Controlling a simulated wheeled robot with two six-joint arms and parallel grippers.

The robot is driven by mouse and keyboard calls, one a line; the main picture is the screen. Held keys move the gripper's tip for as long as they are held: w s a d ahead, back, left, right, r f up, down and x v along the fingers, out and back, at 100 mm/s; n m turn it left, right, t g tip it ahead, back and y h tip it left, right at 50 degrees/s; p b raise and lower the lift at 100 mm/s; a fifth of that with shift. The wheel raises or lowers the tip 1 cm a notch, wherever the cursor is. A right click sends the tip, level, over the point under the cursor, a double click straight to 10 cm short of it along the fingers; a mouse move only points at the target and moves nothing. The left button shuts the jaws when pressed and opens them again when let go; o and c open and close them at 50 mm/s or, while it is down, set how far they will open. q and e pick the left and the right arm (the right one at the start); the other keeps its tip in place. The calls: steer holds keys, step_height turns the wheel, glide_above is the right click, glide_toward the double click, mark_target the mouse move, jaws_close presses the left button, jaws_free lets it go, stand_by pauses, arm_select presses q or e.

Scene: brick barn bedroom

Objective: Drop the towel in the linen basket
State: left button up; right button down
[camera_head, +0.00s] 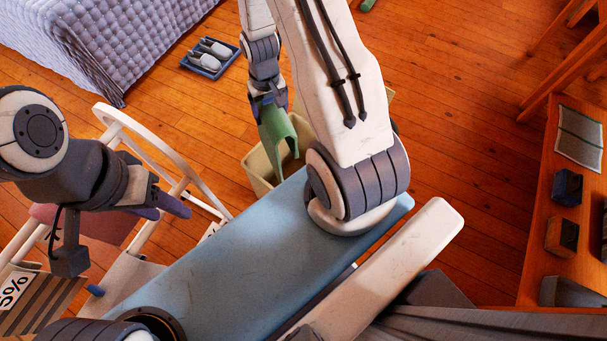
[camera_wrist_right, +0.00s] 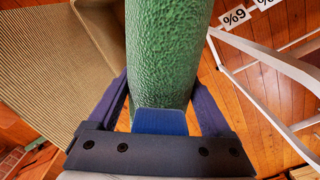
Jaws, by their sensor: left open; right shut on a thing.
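The green towel (camera_head: 279,134) hangs from my right gripper (camera_head: 268,98), folded over in the head view. In the right wrist view the towel (camera_wrist_right: 165,50) fills the space between the dark purple fingers of the right gripper (camera_wrist_right: 165,110). The beige linen basket (camera_head: 260,170) stands on the floor below the towel, partly hidden by my arm and body. The towel's lower end overlaps the basket opening in the head view; its height there is hard to tell. The ribbed basket (camera_wrist_right: 50,65) is left of the towel in the wrist view. My left gripper (camera_head: 168,208) is open and empty.
A white chair (camera_head: 150,130) stands left of the basket, near my left gripper. A blue tray (camera_head: 210,58) with slippers lies by the quilted bed (camera_head: 110,40). A wooden shelf or desk (camera_head: 540,240) with small boxes is at right. The wooden floor right of the basket is clear.

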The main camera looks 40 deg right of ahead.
steer(key=s+d+f+m+b, duration=0.1)
steer(key=d+f+b, duration=0.2)
steer(key=f+b, duration=0.4)
steer(key=s+d+f+m+b, duration=0.1)
steer(key=d+f+m+b, duration=0.1)
steer(key=f+b, duration=0.6)
steer(key=s+d+f+m+b, duration=0.1)
steer(key=d+f+b, duration=0.4)
steer(key=f, duration=1)
steer(key=b, duration=0.3)
jaws_free()
steer(key=shift+r, duration=0.1)
step_height(320, 180, up, 10)
steer(key=p, duration=0.3)
steer(key=shift+r, duration=0.15)
steer(key=shift+w, duration=0.1)
